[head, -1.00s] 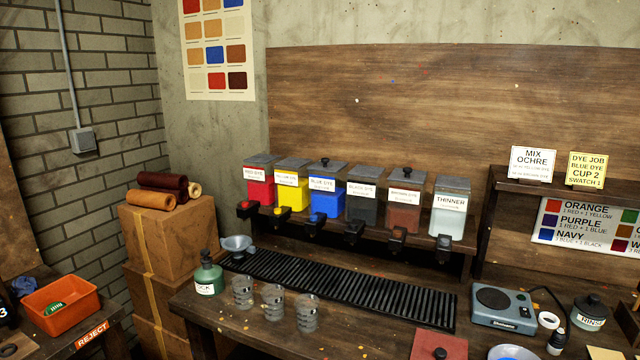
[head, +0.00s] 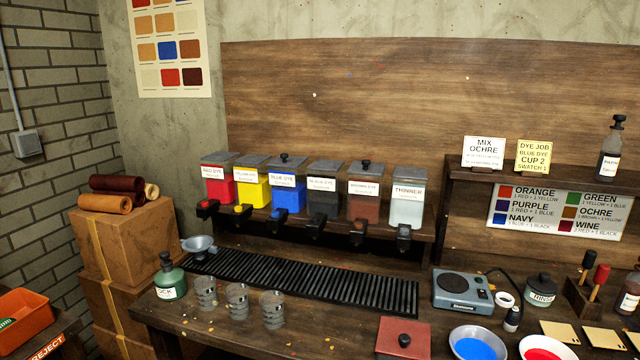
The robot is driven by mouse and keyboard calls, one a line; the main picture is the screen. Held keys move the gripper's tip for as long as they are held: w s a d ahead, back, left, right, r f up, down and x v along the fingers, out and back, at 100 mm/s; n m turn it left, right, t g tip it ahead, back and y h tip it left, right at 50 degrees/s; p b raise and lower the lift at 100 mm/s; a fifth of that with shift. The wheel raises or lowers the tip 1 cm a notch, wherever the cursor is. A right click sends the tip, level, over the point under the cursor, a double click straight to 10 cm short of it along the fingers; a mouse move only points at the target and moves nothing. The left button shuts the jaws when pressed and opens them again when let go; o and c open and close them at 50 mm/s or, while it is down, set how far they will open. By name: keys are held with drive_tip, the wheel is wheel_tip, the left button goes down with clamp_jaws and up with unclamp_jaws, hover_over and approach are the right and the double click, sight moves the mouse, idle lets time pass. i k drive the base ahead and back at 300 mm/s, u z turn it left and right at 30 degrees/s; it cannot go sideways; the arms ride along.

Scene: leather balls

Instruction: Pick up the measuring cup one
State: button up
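Three clear grey measuring cups with dark markings stand upright in a row at the front left of the workbench (head: 330,325). They are the left cup (head: 205,292), the middle cup (head: 237,301) and the right cup (head: 272,310). They look empty, and I cannot read which is number one. My gripper is not in view.
A green bottle (head: 169,282) stands close left of the cups, with a grey funnel (head: 200,246) behind. A black drip grate (head: 330,284) lies behind them under several dye dispensers (head: 288,190).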

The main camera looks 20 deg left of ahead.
sight(205, 287)
drive_tip(key=u, duration=1.35)
drive_tip(key=k, duration=0.4)
drive_tip(key=u, duration=1.7)
drive_tip(key=i, duration=1.6)
drive_tip(key=z, duration=0.45)
